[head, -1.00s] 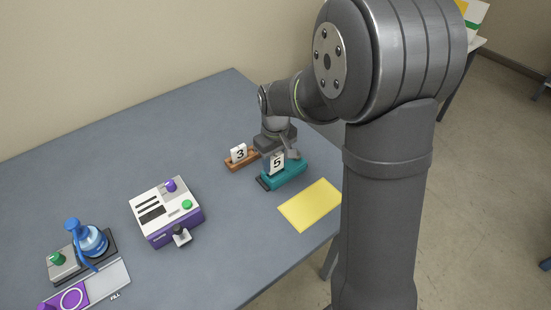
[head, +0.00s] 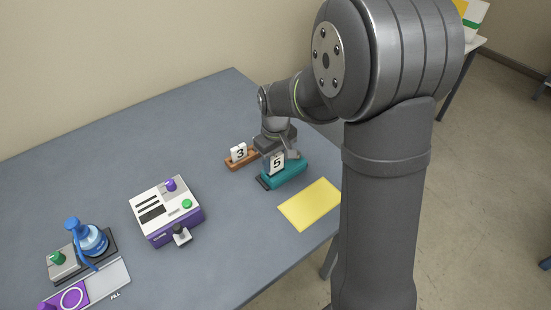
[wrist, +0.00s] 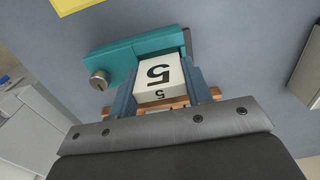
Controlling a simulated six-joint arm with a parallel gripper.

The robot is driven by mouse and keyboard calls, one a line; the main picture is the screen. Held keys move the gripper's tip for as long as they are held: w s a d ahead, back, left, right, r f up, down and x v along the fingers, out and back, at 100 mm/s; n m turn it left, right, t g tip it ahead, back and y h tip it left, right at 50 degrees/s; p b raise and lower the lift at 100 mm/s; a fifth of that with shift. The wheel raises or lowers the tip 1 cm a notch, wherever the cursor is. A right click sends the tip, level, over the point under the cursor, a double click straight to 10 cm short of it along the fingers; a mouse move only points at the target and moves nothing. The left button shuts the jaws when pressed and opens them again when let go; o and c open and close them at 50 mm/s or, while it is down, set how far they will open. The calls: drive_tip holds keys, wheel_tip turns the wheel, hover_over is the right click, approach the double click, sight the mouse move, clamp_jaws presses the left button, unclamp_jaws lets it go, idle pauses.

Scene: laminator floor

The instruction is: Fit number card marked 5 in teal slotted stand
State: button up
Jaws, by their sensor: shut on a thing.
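The white number card marked 5 (head: 277,163) stands upright at the teal slotted stand (head: 292,174) on the table. My gripper (head: 277,152) is right above the stand, shut on the card. In the wrist view the card (wrist: 159,76) sits between the two fingers (wrist: 160,95), with the teal stand (wrist: 130,58) just beyond it. The card's lower edge meets the stand, but I cannot tell how deep it sits in the slot.
A brown stand with a card marked 3 (head: 239,151) is close on the left. A yellow sheet (head: 311,204) lies in front of the teal stand. Bare table lies between.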

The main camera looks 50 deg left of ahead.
drive_tip(key=shift+f, duration=0.75)
idle(1.4)
drive_tip(key=o, duration=1.4)
drive_tip(key=shift+r, duration=0.1)
drive_tip(key=shift+r, duration=3.7)
drive_tip(key=shift+f, duration=2.8)
